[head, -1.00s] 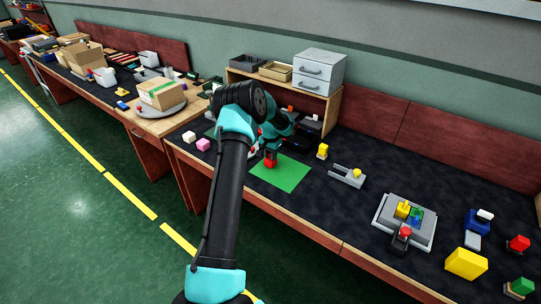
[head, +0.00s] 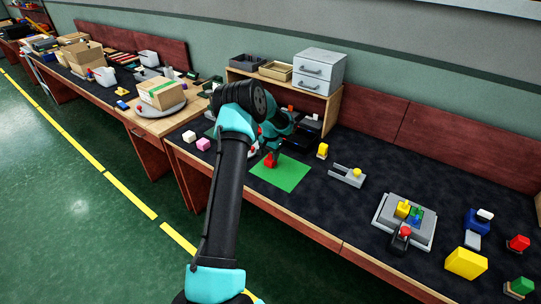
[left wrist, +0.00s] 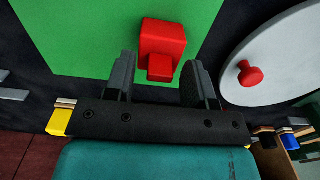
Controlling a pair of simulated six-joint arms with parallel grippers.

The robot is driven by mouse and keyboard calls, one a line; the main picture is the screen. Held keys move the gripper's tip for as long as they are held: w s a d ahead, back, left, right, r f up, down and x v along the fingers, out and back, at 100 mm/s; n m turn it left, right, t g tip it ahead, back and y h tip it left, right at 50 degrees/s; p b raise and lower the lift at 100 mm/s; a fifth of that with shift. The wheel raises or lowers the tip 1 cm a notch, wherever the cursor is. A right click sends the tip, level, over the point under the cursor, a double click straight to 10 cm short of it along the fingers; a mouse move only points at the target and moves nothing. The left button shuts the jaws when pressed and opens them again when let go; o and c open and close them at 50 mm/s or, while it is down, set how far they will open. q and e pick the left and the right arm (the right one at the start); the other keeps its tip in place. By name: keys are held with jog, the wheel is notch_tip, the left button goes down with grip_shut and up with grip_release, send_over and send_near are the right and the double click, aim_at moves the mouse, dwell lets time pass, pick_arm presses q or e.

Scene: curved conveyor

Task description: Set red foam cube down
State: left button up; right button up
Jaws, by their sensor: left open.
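The red foam cube (head: 270,161) sits on the green mat (head: 287,176) near its left corner. In the left wrist view the red cube (left wrist: 163,40) lies on the green mat (left wrist: 95,35), with a smaller red part on its near side. My left gripper (head: 277,149) is just beside and above the cube in the head view. In the left wrist view my left gripper (left wrist: 158,78) is open, with a clear gap between its two fingers and the cube just beyond them. My right gripper is not in view.
A grey round plate with a red knob (left wrist: 251,76) lies right of the mat in the left wrist view. A yellow block (head: 322,150) and a grey forked fixture (head: 345,178) stand right of the mat.

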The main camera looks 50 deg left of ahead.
aim_at(270, 154)
pick_arm(q)
notch_tip(270, 154, up, 12)
jog(key=shift+f, duration=0.15)
dwell(0.3)
